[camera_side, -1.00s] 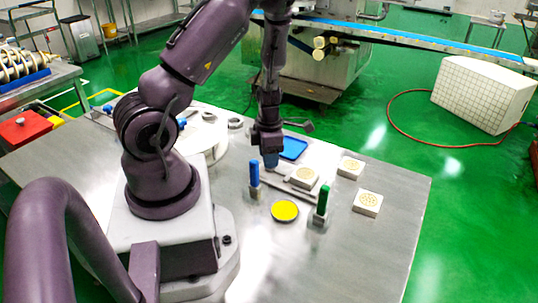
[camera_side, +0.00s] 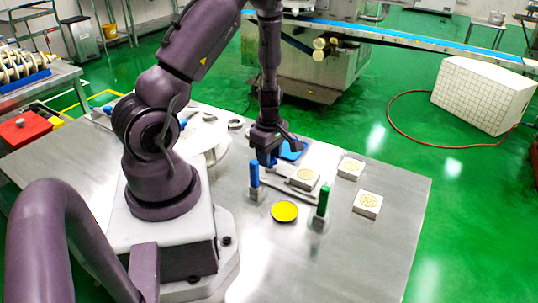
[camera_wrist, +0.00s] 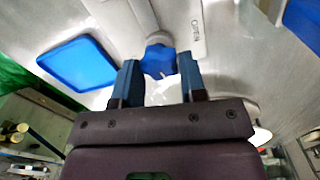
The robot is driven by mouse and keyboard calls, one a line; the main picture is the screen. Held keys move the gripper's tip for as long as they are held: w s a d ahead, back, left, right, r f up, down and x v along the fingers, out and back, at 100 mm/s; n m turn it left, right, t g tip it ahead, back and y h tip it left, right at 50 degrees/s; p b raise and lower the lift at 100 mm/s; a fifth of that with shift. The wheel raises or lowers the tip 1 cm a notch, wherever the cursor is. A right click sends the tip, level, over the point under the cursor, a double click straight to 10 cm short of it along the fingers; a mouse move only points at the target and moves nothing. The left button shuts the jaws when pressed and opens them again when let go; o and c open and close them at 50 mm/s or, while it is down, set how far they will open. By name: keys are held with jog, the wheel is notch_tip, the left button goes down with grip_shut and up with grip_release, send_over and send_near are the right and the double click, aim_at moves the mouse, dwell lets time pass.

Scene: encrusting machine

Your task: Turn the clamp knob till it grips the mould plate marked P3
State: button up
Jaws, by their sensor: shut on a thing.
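The blue clamp knob (camera_wrist: 158,58) sits between my two fingers in the wrist view, at the end of a pale bar. My gripper (camera_wrist: 160,72) is shut on it. In the side view my gripper (camera_side: 270,162) points down at the clamp, and the knob there is mostly hidden by the fingers. A white mould plate with a round pattern (camera_side: 305,178) lies just right of the gripper at the clamp. Two similar plates lie further right, one behind (camera_side: 351,168) and one in front (camera_side: 367,204). I cannot read the plates' marks or tell whether the clamp touches a plate.
A blue-handled upright piece (camera_side: 254,178) and a green-handled one (camera_side: 322,202) stand close to the gripper, with a yellow disc (camera_side: 284,211) between them. A blue tray (camera_wrist: 78,63) lies behind the gripper. The table's front right is clear.

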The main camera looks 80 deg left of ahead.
jog(key=m, duration=0.3)
jog(key=shift+m, duration=0.4)
jog(key=shift+w+m, duration=0.1)
jog(key=shift+m, duration=1.8)
jog(key=o, duration=0.9)
notch_tip(320, 180, up, 13)
jog(key=shift+m, duration=0.4)
